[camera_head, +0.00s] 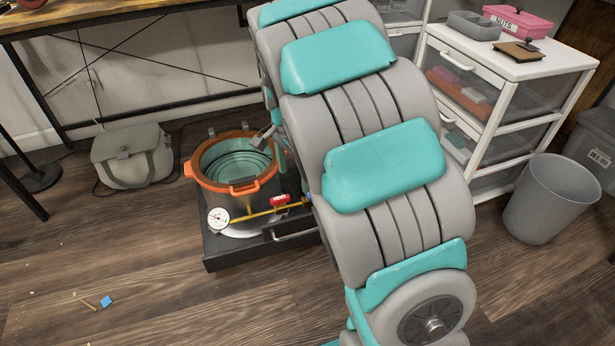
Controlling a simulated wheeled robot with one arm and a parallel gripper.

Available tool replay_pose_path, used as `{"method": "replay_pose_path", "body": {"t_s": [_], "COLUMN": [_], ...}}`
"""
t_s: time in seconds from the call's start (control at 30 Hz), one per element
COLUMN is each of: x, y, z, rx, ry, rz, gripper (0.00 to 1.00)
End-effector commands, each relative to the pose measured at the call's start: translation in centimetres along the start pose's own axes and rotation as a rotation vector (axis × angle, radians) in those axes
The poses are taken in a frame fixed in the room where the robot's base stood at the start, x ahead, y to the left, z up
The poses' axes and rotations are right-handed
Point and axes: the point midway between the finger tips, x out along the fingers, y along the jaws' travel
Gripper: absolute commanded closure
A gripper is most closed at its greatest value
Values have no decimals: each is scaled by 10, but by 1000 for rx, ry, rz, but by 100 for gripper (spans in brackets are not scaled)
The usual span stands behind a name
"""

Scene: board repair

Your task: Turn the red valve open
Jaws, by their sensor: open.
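The red valve (279,200) is a small red handle on a yellow pipe. The pipe runs across the front of an orange-rimmed vacuum chamber (198,183), beside a round white pressure gauge (218,219). My gripper (263,138) shows only in part, as a grey finger tip at the left edge of my large grey and teal arm. It is open, above the chamber's right rim and apart from the red valve, which lies lower and nearer the camera. The rest of my gripper is hidden behind my arm.
The chamber stands on a dark low platform (225,258) with a metal handle. A green-grey bag (130,158) lies to its left under a workbench (95,18). A white drawer unit (545,66) and a grey bin (548,205) stand right. The front left floor is mostly clear.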

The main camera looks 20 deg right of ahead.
Motion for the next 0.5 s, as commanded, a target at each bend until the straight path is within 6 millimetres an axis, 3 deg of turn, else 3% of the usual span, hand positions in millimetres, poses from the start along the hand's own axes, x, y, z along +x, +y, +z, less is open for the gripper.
{"method": "replay_pose_path", "body": {"t_s": [0.5], "x": [-50], "y": [74], "z": [25], "rx": [-251], "ry": [-16], "rz": [22], "gripper": [0]}}
